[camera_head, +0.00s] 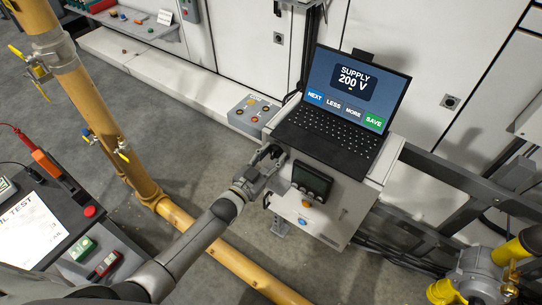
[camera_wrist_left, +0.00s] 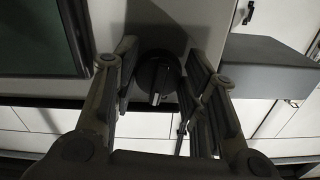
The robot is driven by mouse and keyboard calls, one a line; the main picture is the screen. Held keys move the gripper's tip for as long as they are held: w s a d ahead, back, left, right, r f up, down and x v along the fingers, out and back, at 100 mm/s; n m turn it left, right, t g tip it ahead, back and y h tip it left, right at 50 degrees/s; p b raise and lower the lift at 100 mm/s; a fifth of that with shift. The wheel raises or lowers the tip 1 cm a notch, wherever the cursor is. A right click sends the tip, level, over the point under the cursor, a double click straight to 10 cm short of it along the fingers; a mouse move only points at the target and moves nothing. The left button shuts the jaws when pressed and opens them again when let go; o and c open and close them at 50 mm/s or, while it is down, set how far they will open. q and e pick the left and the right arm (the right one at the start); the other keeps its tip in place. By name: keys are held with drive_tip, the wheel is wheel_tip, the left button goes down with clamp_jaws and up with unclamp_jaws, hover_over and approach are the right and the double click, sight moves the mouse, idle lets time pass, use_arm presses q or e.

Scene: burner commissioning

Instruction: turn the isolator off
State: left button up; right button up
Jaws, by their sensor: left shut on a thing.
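The isolator shows in the left wrist view as a round black rotary knob (camera_wrist_left: 157,72) on a grey panel. A pale mark on its grip points down in that picture. My left gripper (camera_wrist_left: 157,92) has one finger on each side of the knob and is shut on it. In the head view my left gripper (camera_head: 270,160) is at the left side of the control box (camera_head: 325,220), beside the dark display (camera_head: 311,180). The knob is hidden behind the gripper there. My right gripper is not in view.
A laptop (camera_head: 340,110) reading "SUPPLY 200 V" sits on top of the box. A grey button box (camera_head: 253,115) is behind my gripper. Yellow pipes (camera_head: 110,120) run at left and along the floor. A bench (camera_head: 75,215) with a test sheet is at lower left.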

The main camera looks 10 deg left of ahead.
use_arm(q)
drive_tip(key=shift+n, duration=0.9)
drive_tip(key=o, duration=1)
drive_tip(key=v, duration=1.2)
drive_tip(key=shift+f, duration=0.1)
